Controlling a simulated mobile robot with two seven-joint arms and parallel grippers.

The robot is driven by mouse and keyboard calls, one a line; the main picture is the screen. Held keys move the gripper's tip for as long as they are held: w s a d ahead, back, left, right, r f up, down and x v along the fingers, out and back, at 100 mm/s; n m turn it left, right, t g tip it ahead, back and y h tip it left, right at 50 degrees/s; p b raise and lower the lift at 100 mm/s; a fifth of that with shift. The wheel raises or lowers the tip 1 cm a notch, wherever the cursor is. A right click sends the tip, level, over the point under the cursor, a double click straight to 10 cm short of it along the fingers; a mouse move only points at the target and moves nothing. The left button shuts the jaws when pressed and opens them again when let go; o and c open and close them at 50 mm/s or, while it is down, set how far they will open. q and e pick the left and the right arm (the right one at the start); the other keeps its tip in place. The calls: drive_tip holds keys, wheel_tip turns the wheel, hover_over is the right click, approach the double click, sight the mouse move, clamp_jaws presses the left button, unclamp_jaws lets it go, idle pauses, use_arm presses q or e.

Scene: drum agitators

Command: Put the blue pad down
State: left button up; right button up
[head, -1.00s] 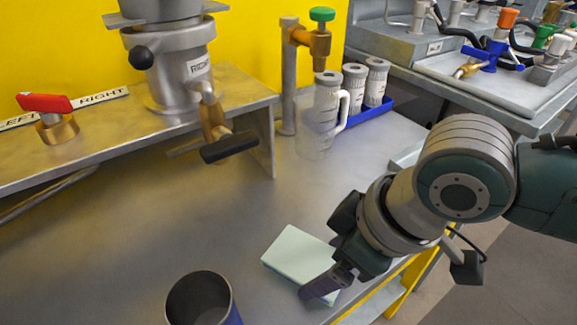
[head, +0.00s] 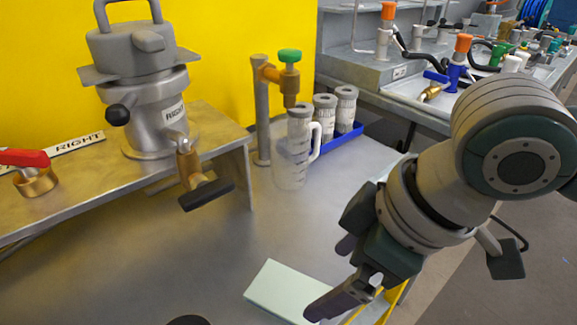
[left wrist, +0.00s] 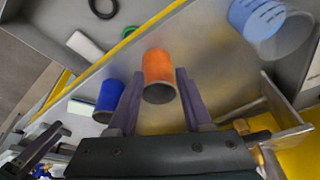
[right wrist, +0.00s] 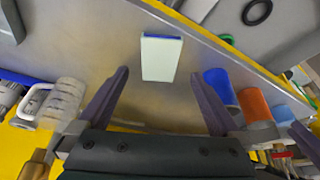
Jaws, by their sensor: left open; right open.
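The blue pad (head: 281,290) lies flat on the metal table near its front edge, pale green face up. In the right wrist view the pad (right wrist: 161,60) shows a blue strip along its far edge. My right gripper (right wrist: 160,75) is open and empty above the table, its fingertips apart from the pad. In the head view the right gripper (head: 330,278) hides the pad's right end. My left gripper (left wrist: 160,74) is open, with an orange cup (left wrist: 158,66) showing between its fingers; I cannot tell how close. The pad is also in the left wrist view (left wrist: 84,45).
A blue cup (right wrist: 220,88) stands beside the orange one. A clear jug (head: 296,150) and white canisters in a blue tray (head: 347,138) stand at the back. A raised metal bench (head: 224,140) with valves is at the left. The middle of the table is clear.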

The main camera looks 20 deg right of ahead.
drive_tip(key=s+a+r+m+t, duration=0.1)
drive_tip(key=s+a+r+m, duration=0.1)
drive_tip(key=s+a+r, duration=0.3)
drive_tip(key=s+d+f+m+h, duration=0.2)
drive_tip(key=s+d+m, duration=0.2)
drive_tip(key=s+d, duration=0.3)
drive_tip(key=d, duration=0.3)
drive_tip(key=shift+s+m+g+h+p, duration=0.3)
drive_tip(key=shift+s+g+h, duration=0.1)
drive_tip(key=shift+a, duration=0.1)
idle(3.8)
